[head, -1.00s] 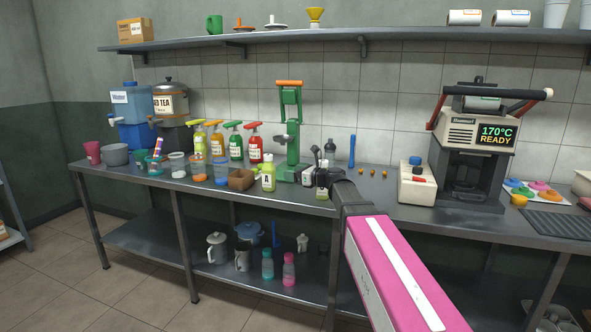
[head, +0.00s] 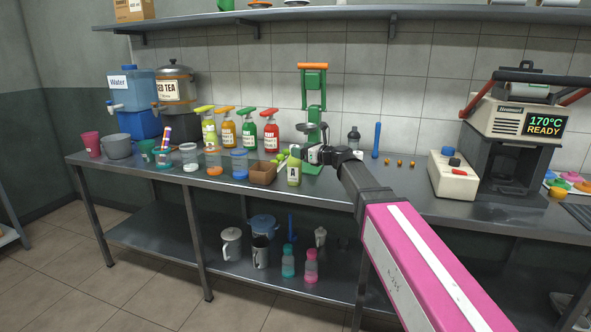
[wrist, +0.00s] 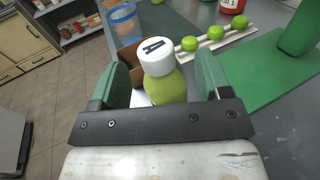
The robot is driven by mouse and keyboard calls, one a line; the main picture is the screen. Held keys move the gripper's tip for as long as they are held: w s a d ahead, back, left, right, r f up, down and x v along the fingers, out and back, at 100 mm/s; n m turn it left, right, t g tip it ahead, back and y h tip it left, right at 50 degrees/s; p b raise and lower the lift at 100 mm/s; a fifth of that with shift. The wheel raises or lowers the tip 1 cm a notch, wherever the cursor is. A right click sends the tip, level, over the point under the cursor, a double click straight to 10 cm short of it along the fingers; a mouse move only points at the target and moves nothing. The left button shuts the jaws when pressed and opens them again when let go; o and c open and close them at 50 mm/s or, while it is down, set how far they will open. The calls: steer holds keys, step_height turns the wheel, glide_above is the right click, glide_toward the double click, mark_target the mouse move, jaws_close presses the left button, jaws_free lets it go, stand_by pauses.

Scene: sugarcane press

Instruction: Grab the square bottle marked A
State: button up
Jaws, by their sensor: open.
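The square bottle marked A (head: 293,172) stands upright on the steel counter, green-yellow with a white label, in front of the green press. The wrist view shows its white cap with a black A (wrist: 156,50) and its green body (wrist: 165,88). My gripper (wrist: 162,80) is open, with one green finger on each side of the bottle. A gap shows beside the right finger; contact at the left finger is unclear. In the head view my gripper (head: 308,155) is at the bottle's upper right, and its fingers are hard to make out.
A brown box (head: 262,174) stands close at the bottle's left. The green press (head: 313,115) stands behind, with green round fruits on a white rack (wrist: 217,42) beside it. Cups and pump bottles stand further left. A white control box (head: 453,174) stands to the right.

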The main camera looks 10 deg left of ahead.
steer(key=shift+x, duration=2.8)
steer(key=shift+s+r, duration=0.15)
jaws_close()
